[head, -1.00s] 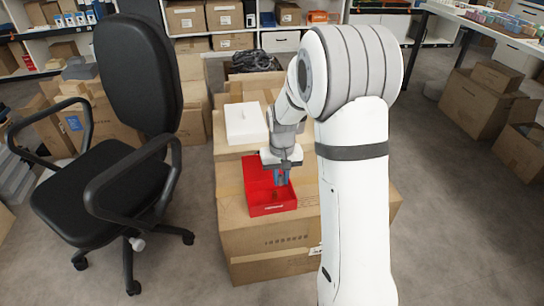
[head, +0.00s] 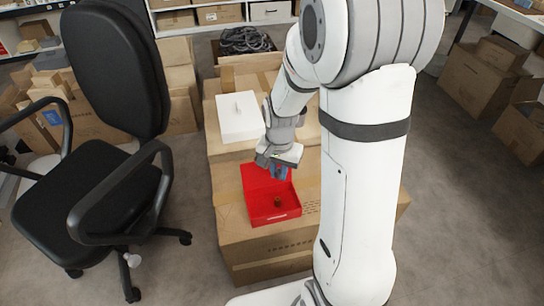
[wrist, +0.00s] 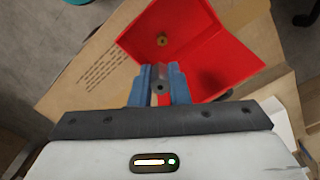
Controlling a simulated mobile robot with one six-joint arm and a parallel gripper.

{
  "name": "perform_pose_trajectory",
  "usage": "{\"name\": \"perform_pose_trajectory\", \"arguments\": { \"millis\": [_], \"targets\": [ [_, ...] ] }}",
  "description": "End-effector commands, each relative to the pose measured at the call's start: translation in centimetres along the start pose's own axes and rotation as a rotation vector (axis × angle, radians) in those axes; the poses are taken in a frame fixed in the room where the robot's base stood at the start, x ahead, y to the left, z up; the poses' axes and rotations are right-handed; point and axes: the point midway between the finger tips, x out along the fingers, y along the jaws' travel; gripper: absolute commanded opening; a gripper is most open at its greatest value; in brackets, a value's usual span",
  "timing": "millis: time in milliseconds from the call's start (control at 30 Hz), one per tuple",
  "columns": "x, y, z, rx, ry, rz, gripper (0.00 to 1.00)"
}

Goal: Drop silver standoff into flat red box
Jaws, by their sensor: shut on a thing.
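The flat red box (head: 258,205) lies open on top of a carton, with its lid leaning back. A small brownish piece (head: 278,202) is inside it and also shows in the wrist view (wrist: 162,40). My gripper (head: 279,172) points down above the back part of the box, near the lid. In the wrist view its blue fingers (wrist: 161,76) are shut on a small grey round-ended piece with a dark centre (wrist: 160,88), seen end-on, which looks like the silver standoff. The held piece cannot be made out in the head view. The red box (wrist: 205,55) shows just beyond the fingertips.
The carton (head: 262,240) under the box has a clear top in front. A white box (head: 239,118) stands behind on the cartons. A black office chair (head: 110,80) is at the left. More cartons (head: 490,90) stand on the floor at the right.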

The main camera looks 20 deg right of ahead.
Motion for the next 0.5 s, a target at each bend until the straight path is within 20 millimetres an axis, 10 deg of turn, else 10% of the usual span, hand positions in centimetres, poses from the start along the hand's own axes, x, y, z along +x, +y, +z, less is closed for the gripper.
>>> {"name": "perform_pose_trajectory", "arguments": {
  "millis": [500],
  "targets": [
    [5.1,-0.4,0.4,-0.011,0.0,0.0,0.0]
  ]
}}
